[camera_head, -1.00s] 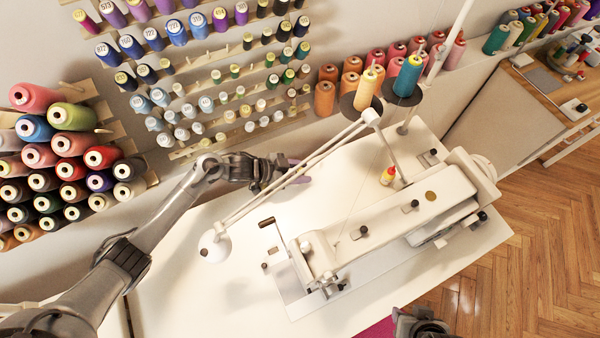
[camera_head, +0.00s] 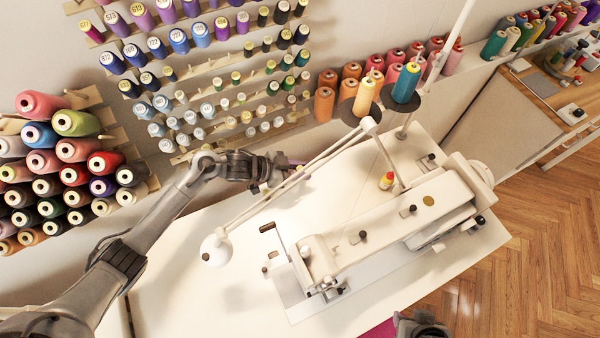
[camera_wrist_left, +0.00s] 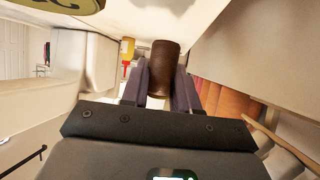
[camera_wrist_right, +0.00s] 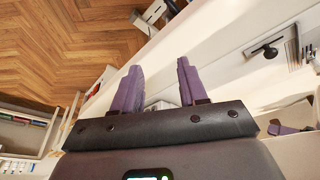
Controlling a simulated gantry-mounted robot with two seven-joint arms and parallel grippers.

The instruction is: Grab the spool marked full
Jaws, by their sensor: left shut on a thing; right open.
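My left gripper (camera_head: 296,166) is stretched over the back of the white table, close to the wall rack and behind the sewing machine's thin arm. In the left wrist view its purple fingers (camera_wrist_left: 160,84) are shut on a dark brown spool (camera_wrist_left: 164,62), which stands out between them. I can read no mark on this spool. My right gripper shows only in part at the bottom edge of the head view (camera_head: 420,326). In the right wrist view its purple fingers (camera_wrist_right: 158,82) are apart with nothing between them.
The white sewing machine (camera_head: 395,215) fills the table's middle, with a yellow and a teal cone on its thread stand (camera_head: 362,112). Wall racks (camera_head: 185,155) hold many spools. Large cones (camera_head: 60,160) stack at the left. The white table (camera_head: 190,270) is bare at front left.

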